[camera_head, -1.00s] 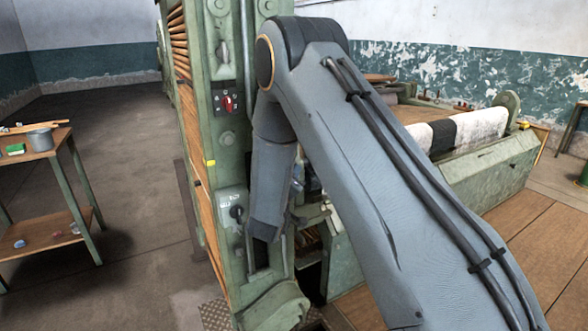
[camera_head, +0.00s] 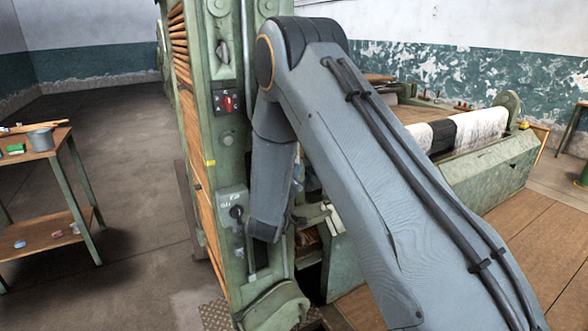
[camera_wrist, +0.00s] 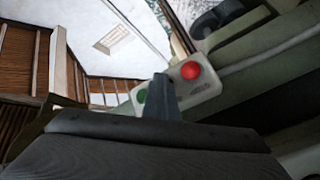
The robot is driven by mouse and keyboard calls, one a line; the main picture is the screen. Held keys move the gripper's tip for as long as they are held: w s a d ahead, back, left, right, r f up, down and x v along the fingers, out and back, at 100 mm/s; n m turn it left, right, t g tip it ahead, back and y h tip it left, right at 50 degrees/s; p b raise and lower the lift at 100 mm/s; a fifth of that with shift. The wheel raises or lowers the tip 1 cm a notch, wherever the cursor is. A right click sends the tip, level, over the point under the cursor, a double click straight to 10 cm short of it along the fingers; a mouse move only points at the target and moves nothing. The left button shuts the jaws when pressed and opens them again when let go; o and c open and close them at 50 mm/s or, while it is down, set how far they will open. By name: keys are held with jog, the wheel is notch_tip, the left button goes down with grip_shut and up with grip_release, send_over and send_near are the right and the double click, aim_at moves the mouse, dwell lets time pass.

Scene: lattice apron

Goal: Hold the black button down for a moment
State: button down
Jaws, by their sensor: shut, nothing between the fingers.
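A pale control box (camera_wrist: 205,88) shows in the wrist view, with a red button (camera_wrist: 190,70) on its right part and a green button (camera_wrist: 141,96) at its left. My gripper (camera_wrist: 161,80) is shut and empty, and its tip stands in front of the box between these two buttons. No black button shows on the box; the stretch behind my fingers is hidden. I cannot tell whether the tip touches the box. In the head view my gripper and this box are hidden behind my arm.
A green machine frame (camera_head: 222,150) stands close to my arm, with a red switch (camera_head: 226,103) and a black knob (camera_head: 236,211). A roll of white and black cloth (camera_head: 480,125) lies at right. A small table (camera_head: 42,150) stands left, with open floor between.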

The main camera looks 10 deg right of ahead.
jog(key=shift+s, duration=0.1)
dwell(0.7)
jog(key=shift+s+d+p, duration=0.3)
jog(key=shift+s+p, duration=0.15)
jog(key=shift+s, duration=0.35)
jog(key=shift+s+d+p, duration=0.25)
jog(key=shift+s+p, duration=0.1)
jog(key=shift+s, duration=0.45)
jog(key=shift+s+d+p, duration=0.25)
jog(key=shift+s+p, duration=0.05)
jog(key=shift+s, duration=0.45)
jog(key=shift+s+d+p, duration=0.25)
jog(key=shift+s+p, duration=0.1)
jog(key=shift+s, duration=0.45)
